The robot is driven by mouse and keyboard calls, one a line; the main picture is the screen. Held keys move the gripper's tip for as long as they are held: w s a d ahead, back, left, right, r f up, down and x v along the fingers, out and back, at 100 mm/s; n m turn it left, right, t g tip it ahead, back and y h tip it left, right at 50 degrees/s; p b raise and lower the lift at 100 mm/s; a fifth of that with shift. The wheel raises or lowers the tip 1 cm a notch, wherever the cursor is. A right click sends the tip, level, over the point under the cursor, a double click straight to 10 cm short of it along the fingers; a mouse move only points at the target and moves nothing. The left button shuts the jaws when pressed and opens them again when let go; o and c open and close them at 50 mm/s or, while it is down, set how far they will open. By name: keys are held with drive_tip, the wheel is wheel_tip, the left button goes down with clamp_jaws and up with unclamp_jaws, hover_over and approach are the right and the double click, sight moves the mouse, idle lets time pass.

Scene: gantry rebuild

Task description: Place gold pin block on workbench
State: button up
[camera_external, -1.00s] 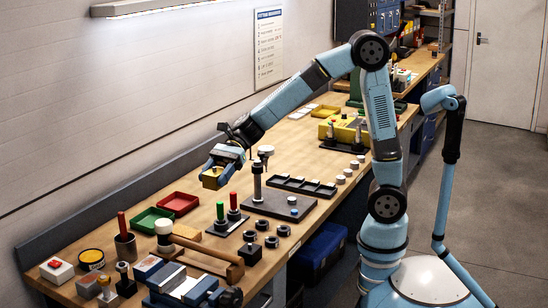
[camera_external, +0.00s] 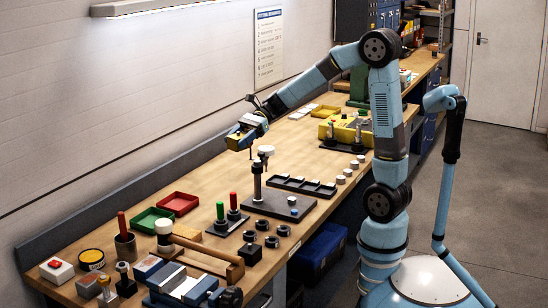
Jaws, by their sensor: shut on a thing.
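My gripper (camera_external: 243,135) is shut on the gold pin block (camera_external: 234,142), a small yellow-gold piece at its lower left end. The block is held in the air above the far-left part of the workbench. The wooden workbench (camera_external: 220,180) runs from the lower left to the back right. The jaws partly hide the block, and its pin cannot be clearly made out.
A dark press stand (camera_external: 258,185) rises from a dark plate, right of and below the gripper. Red (camera_external: 179,203) and green (camera_external: 152,221) trays lie nearer. A segmented black tray (camera_external: 303,185) and yellow fixture (camera_external: 345,130) stand to the right. Bare wood lies around the stand's left side.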

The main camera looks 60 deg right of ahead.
drive_tip(key=s+d+m+t+h, duration=0.1)
drive_tip(key=s+d, duration=0.2)
drive_tip(key=d, duration=0.7)
drive_tip(key=s+d+m+t, duration=0.2)
drive_tip(key=s+d, duration=0.2)
drive_tip(key=d, duration=0.5)
drive_tip(key=s+d+m+t+h, duration=0.1)
drive_tip(key=s+d, duration=0.2)
drive_tip(key=d, duration=0.7)
drive_tip(key=s+d+m+t+h, duration=0.2)
drive_tip(key=s+d, duration=0.5)
drive_tip(key=s, duration=0.2)
hover_over(308, 173)
drive_tip(key=f, duration=2)
drive_tip(key=shift+s, duration=0.2)
drive_tip(key=shift+w+d+f, duration=0.15)
drive_tip(key=shift+w+f, duration=0.2)
drive_tip(key=shift+f, duration=1.5)
drive_tip(key=shift+f, duration=0.1)
